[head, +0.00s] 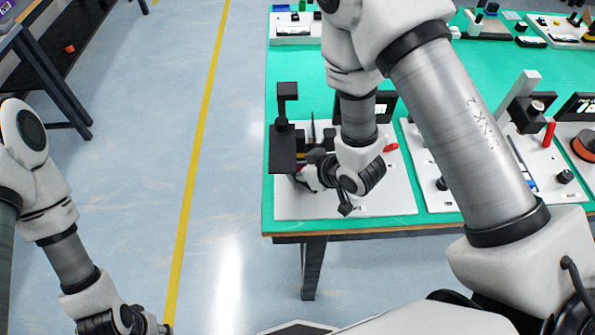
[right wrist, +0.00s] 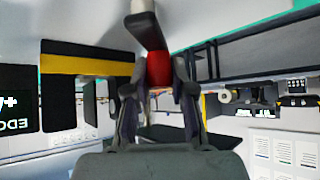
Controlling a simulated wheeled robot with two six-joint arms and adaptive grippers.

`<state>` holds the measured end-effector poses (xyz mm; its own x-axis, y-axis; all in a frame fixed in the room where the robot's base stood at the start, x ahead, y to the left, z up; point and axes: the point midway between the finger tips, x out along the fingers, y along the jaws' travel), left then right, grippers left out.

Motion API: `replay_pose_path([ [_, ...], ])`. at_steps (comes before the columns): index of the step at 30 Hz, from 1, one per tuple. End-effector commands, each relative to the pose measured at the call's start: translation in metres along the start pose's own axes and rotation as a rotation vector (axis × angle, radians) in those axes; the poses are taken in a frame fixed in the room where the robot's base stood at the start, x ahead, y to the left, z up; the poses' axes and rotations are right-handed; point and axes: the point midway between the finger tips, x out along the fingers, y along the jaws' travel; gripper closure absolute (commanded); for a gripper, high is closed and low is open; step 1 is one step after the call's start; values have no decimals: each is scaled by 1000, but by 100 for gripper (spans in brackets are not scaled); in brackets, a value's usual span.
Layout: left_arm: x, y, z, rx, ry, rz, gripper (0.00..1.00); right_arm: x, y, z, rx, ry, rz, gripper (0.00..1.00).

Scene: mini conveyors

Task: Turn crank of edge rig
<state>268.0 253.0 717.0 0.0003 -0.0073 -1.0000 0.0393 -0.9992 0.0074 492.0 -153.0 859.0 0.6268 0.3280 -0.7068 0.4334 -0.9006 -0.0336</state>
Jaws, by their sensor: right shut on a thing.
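The edge rig is a white board (head: 385,203) at the table's near left corner, with a black post and dark box (head: 283,148) at its left. In the head view my right gripper (head: 306,176) is low beside the dark box, and my wrist hides much of the rig and the crank. My left gripper (head: 140,325) hangs over the floor at the bottom left, partly cut off, its fingers unclear.
A second white rig board (head: 446,200) stands close on the right, with a red-handled part (head: 549,134) farther right. More small rigs line the back of the green table (head: 300,68). The floor (head: 130,170) left of the table is clear.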

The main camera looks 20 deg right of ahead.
Motion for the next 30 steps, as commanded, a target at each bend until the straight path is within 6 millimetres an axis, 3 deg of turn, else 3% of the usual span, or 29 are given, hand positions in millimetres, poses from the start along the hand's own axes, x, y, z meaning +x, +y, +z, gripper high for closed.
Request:
replay_pose_path([
  [19,-1,0,0,0,0,0,60,0,3,-1,51,4,50,100],
  [20,-1,0,0,0,0,0,60,0,3,-1,51,4,50,66],
  [21,-1,0,0,0,0,0,60,0,3,-1,51,4,50,52],
  [30,-1,0,0,0,0,0,60,0,3,-1,49,3,48,50],
])
